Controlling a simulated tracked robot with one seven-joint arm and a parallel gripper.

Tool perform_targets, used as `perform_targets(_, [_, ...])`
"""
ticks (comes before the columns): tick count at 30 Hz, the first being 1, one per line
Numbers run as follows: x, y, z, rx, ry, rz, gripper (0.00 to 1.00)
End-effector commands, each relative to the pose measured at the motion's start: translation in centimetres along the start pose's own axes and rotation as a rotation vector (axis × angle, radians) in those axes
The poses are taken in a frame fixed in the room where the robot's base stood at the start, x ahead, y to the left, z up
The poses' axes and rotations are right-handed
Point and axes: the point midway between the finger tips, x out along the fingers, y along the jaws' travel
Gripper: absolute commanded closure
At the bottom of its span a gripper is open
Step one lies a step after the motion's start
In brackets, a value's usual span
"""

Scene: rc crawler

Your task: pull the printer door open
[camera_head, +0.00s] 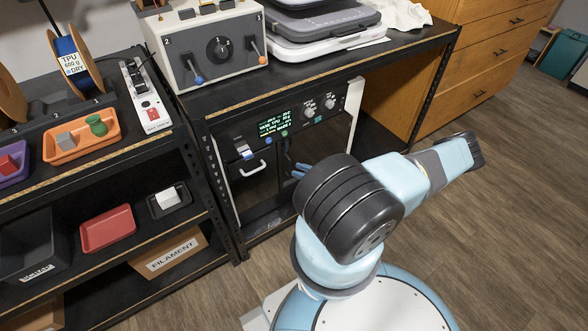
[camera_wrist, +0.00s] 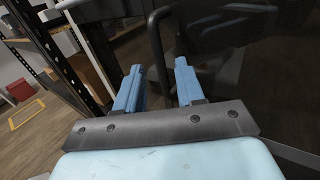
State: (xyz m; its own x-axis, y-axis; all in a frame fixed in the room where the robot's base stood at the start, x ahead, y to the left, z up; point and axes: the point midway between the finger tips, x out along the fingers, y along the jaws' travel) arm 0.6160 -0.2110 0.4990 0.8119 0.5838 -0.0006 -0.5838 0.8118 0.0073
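The printer (camera_head: 235,140) stands under the bench in the head view, with a lit green display, knobs and a dark front. Its dark door (camera_head: 262,192) appears closed. A dark upright bar handle (camera_wrist: 157,50) shows in the wrist view. My gripper (camera_wrist: 160,72) is open, its two blue fingers apart, with the bar running between them. I see gaps on both sides of the bar, and no clear contact. In the head view the blue fingertips of my gripper (camera_head: 300,170) are at the printer front, partly hidden by my arm.
A pale handle (camera_head: 253,168) sits on the printer front, left of my gripper. A black shelf rack (camera_head: 215,215) with trays stands at left. Wooden drawers (camera_head: 480,60) stand at back right. The wooden floor (camera_head: 510,220) at right is clear.

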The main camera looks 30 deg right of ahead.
Motion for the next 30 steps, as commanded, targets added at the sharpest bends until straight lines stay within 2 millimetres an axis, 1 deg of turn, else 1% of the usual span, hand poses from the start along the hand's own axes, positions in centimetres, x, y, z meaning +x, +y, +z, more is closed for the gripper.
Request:
perform_targets(1, [0.8, 0.0, 0.1, 0.000, -0.002, 0.001, 0.62])
perform_targets(3, [1.6, 0.0, 0.0, -0.001, -0.001, 0.001, 0.62])
perform_targets(7, [2.7, 0.0, 0.0, -0.001, -0.002, 0.001, 0.62])
perform_targets(12, [3.2, 0.0, 0.0, -0.001, 0.000, 0.001, 0.62])
perform_targets(19, [3.3, 0.0, 0.0, -0.001, 0.000, 0.001, 0.62])
perform_targets(30, [3.2, 0.0, 0.0, -0.001, 0.000, 0.001, 0.97])
